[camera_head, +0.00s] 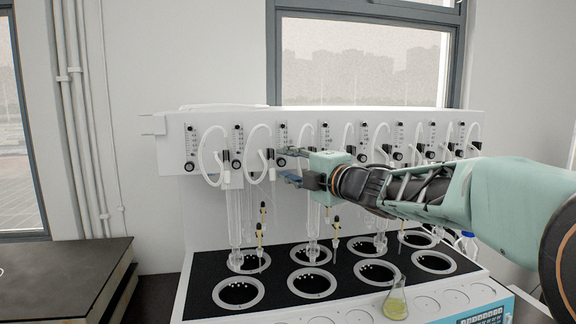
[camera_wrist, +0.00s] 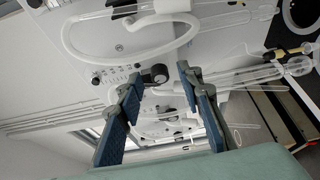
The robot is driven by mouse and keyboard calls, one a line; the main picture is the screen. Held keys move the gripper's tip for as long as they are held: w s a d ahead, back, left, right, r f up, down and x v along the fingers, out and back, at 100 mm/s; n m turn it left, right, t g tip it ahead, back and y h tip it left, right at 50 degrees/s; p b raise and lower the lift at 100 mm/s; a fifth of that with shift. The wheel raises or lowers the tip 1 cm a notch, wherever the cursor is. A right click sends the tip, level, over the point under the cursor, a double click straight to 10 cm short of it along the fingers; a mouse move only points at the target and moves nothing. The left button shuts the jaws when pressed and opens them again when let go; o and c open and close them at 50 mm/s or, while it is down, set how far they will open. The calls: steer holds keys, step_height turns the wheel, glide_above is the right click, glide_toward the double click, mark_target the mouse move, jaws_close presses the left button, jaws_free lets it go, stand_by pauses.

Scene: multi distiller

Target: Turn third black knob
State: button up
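The third black knob (camera_head: 281,162) from the left is on the white distiller's upper panel, below its small flow gauge. My gripper (camera_head: 285,165) reaches in from the right, with one finger above and one below the knob's level. In the wrist view, a round black knob (camera_wrist: 159,74) shows between the two blue fingertips of my gripper (camera_wrist: 160,79). The fingers are open, with a visible gap on each side of the knob. Whether the tips reach past the knob's face is hard to tell. My gripper holds nothing.
Other black knobs, such as the second one (camera_head: 236,164), line the panel on both sides. Clear looped tubes (camera_head: 258,150) and glass columns (camera_head: 234,215) hang close to the fingers. Black-topped heating wells (camera_head: 238,292) and a flask (camera_head: 395,303) stand below.

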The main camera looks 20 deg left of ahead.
steer(key=v, duration=1.2)
